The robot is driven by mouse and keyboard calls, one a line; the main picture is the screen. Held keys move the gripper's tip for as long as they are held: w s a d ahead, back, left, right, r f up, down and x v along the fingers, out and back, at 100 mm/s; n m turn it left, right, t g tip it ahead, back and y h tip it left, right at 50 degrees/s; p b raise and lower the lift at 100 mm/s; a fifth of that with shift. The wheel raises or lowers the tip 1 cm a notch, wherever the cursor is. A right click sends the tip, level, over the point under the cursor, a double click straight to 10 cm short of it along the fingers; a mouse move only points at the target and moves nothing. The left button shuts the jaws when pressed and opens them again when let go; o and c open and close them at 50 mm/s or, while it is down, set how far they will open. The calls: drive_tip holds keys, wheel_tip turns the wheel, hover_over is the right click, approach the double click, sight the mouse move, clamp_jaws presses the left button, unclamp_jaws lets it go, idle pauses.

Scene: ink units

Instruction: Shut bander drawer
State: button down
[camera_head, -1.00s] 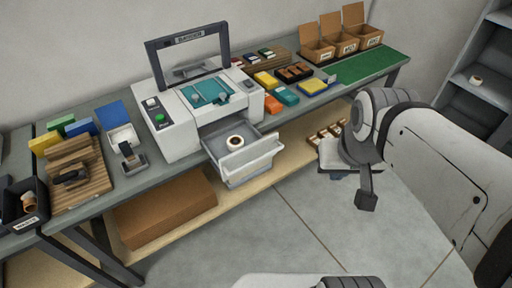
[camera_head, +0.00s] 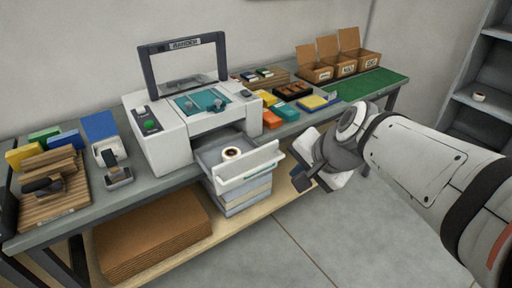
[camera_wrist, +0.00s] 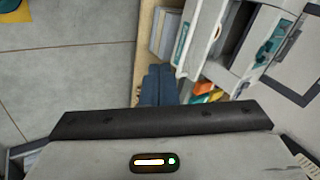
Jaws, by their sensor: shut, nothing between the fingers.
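The bander (camera_head: 180,120), a white machine with a dark upright frame, stands on the bench. Its drawer (camera_head: 247,176) is pulled out at the front right, and a tape roll (camera_head: 231,153) lies inside. My gripper (camera_head: 304,181) is shut and empty, just right of the drawer front, with a gap between them in the head view. In the wrist view the dark fingers (camera_wrist: 160,72) are together, and the pale drawer (camera_wrist: 204,38) shows to their upper right. Whether they touch cannot be told from that view.
Below the drawer is a stack of pale boxes or trays (camera_head: 243,195) on the lower shelf. Brown cardboard (camera_head: 150,238) lies further left. Coloured blocks and open cartons (camera_head: 340,65) stand on the bench to the right. The floor (camera_head: 290,255) in front is clear.

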drive_tip(key=w+a+f+m+b, duration=0.1)
drive_tip(key=w+a+f+b, duration=0.1)
drive_tip(key=w+f, duration=0.3)
drive_tip(key=w+a+f+m+t+y+b, duration=0.1)
drive_tip(key=w+a+f+m+b, duration=0.1)
drive_tip(key=w+a+f, duration=0.3)
drive_tip(key=shift+w+a+f+b, duration=0.3)
drive_tip(key=shift+w+f, duration=0.3)
drive_tip(key=shift+w, duration=0.2)
